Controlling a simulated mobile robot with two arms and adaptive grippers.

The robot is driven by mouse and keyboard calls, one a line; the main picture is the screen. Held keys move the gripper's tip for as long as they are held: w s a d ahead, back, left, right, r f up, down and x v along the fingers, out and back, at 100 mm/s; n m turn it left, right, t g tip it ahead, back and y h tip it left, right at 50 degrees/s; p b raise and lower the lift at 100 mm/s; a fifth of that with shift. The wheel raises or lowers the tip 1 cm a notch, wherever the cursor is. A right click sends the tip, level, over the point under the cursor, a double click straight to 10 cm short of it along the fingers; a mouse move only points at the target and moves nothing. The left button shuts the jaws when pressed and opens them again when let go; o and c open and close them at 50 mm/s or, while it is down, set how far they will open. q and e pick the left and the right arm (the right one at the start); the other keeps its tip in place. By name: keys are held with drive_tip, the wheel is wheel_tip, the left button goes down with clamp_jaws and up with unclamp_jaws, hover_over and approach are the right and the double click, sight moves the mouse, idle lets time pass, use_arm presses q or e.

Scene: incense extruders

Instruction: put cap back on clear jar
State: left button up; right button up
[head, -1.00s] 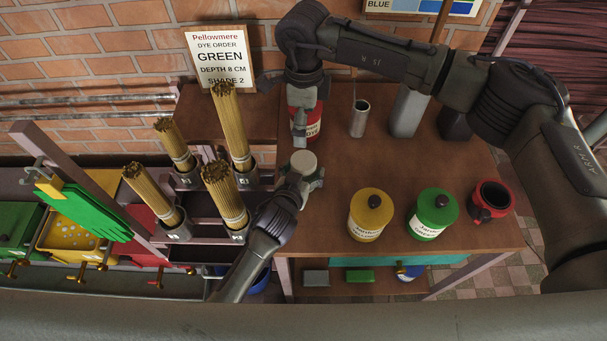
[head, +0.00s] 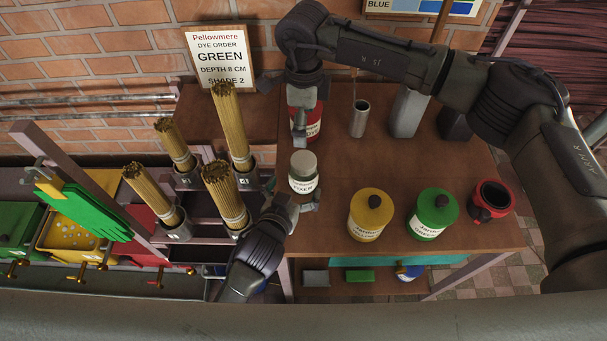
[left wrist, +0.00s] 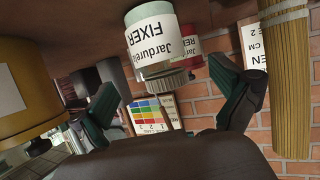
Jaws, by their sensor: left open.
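The clear jar (head: 303,183), labelled FIXER, stands upright on the brown table. Its pale grey cap (head: 303,161) sits on its top and looks level. The left wrist view is upside down and shows the jar (left wrist: 153,38) with the ridged cap (left wrist: 166,80) on its mouth. My left gripper (head: 287,203) is open and empty, just in front of the jar. In the left wrist view its fingers are spread wide, clear of the cap. My right gripper (head: 300,108) is over the red jar (head: 314,122) behind; its grip is partly hidden.
Yellow (head: 367,221) and green (head: 430,220) jars and a red-black container (head: 491,199) stand to the right. A metal cup (head: 359,119) stands behind. Incense bundles (head: 222,190) in metal holders crowd the left. A GREEN order sign (head: 218,58) leans at the wall.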

use_arm(q)
drive_tip(key=v, duration=0.4)
drive_tip(key=shift+s, duration=0.1)
idle(0.5)
